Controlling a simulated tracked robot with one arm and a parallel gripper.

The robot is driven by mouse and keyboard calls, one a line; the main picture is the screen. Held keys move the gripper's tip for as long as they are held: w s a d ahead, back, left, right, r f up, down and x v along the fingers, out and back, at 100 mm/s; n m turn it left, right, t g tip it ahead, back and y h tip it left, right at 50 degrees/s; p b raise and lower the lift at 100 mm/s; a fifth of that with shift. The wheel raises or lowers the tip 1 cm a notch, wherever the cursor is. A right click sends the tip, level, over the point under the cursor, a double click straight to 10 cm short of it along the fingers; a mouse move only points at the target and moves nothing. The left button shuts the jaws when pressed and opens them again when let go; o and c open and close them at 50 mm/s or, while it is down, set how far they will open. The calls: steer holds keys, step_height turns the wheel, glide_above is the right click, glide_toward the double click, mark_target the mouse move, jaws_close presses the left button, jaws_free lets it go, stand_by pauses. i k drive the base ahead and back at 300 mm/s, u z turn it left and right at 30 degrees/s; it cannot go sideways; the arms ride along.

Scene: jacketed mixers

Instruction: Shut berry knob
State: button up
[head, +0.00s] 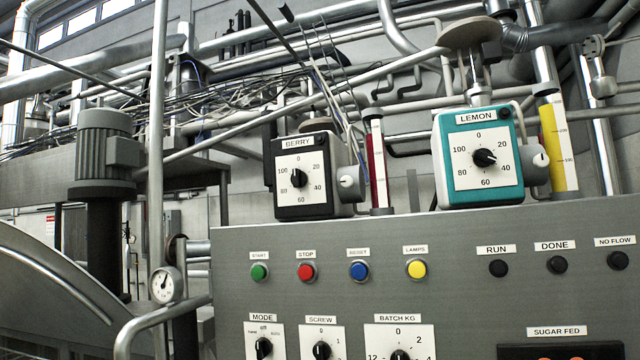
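The berry knob (299,178) is a small black knob on a white dial marked 0 to 100. The dial is on the front of a black box labelled BERRY (306,210), which stands on top of the grey control panel, left of centre. The knob's grip looks roughly upright, in line with the 0 at the top and the 60 at the bottom. Which end is its pointer is too small to tell. A round white part (347,182) sits on the box's right side. A sight tube with dark red contents (377,165) stands just right of it. My gripper is not in view.
A teal LEMON box (447,184) with a similar black knob (485,157) and a yellow tube (560,145) stand to the right. The grey panel (450,235) below carries buttons, lamps and dials. A bent rail (150,320) and a vertical pole (157,150) stand left.

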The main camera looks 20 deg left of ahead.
mark_target(347, 181)
steer(key=k, duration=1.25)
steer(key=u, duration=0.45)
steer(key=i, duration=2.25)
steer(key=z, duration=1)
